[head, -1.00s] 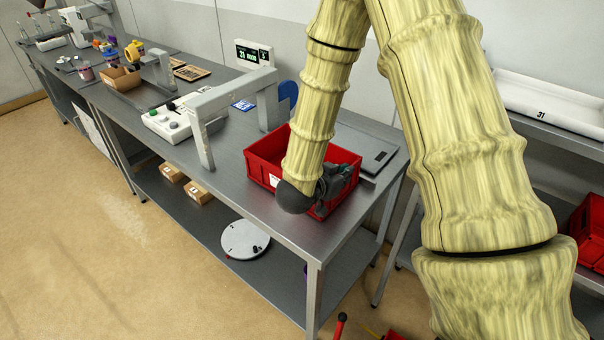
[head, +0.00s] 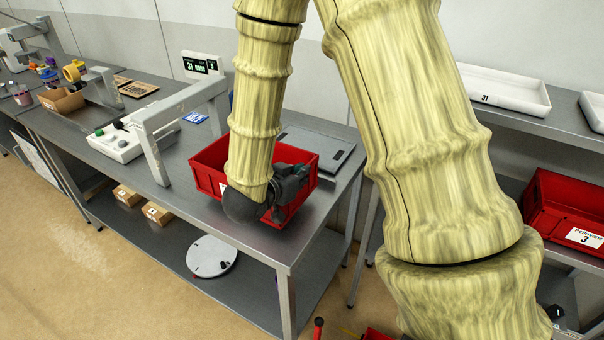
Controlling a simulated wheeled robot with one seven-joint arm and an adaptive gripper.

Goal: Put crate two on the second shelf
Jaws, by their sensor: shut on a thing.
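A red crate (head: 207,175) is at the right end of the grey workbench (head: 335,205), seen in the head view. A white label shows on its front wall, but most of it is hidden behind my arm, so I cannot read its number. My gripper (head: 290,183) is at the crate's near right side and shut on its wall. I cannot tell whether the crate rests on the bench or is just above it. A shelf rack (head: 520,125) stands at the right, partly hidden by my arm.
A red crate labelled "Pellovane 3" (head: 565,215) sits on the rack's lower level. White trays (head: 505,90) stand on its upper level. A grey frame (head: 150,140) stands left of the held crate, and a flat scale (head: 315,145) lies behind it. Small boxes (head: 157,212) lie below the bench.

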